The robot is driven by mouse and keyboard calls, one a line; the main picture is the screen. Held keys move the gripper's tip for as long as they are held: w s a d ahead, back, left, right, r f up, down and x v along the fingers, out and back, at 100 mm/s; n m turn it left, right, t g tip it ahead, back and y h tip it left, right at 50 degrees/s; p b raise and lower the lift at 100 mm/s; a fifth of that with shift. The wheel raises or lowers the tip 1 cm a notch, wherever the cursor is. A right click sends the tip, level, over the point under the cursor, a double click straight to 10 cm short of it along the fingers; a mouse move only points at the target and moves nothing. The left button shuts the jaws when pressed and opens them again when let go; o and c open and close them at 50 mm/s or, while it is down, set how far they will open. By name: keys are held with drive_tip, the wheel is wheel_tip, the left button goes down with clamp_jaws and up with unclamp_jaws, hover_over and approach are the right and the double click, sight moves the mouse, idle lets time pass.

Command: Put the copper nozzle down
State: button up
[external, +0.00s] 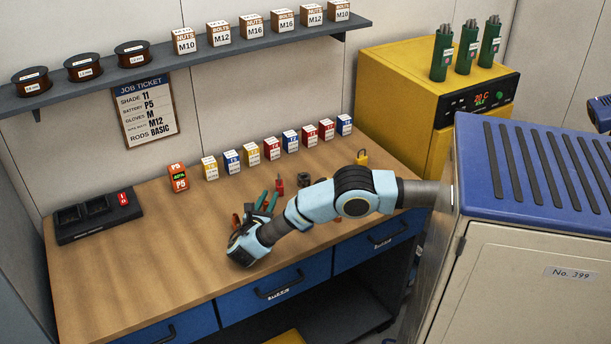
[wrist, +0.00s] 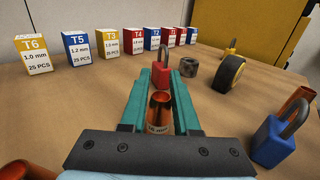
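The copper nozzle (wrist: 159,112) stands between the two teal fingers of my gripper (wrist: 161,90) in the wrist view. Both fingers appear to press against its sides, and its open end faces up. A label shows low on it. In the external view my gripper (external: 266,202) is low over the front middle of the wooden workbench (external: 130,270); the held nozzle is hidden there. I cannot tell whether the nozzle touches the bench top.
A red padlock (wrist: 160,72) stands just beyond my fingertips. A blue padlock (wrist: 272,142) and another copper tube (wrist: 297,99) are at right, with a grey nut (wrist: 188,68) and black-yellow roll (wrist: 228,74) behind. Small boxes (external: 250,153) line the back.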

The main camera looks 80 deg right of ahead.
sight(265, 205)
drive_tip(key=o, duration=0.4)
drive_tip(key=shift+r, duration=0.15)
drive_tip(key=shift+a+f, duration=0.2)
drive_tip(key=shift+a, duration=0.1)
drive_tip(key=a+b, duration=0.3)
drive_tip(key=a, duration=0.3)
drive_tip(key=shift+a+b, duration=0.1)
drive_tip(key=shift+b, duration=0.25)
drive_tip(key=shift+a+r, duration=0.2)
drive_tip(key=shift+a, duration=0.15)
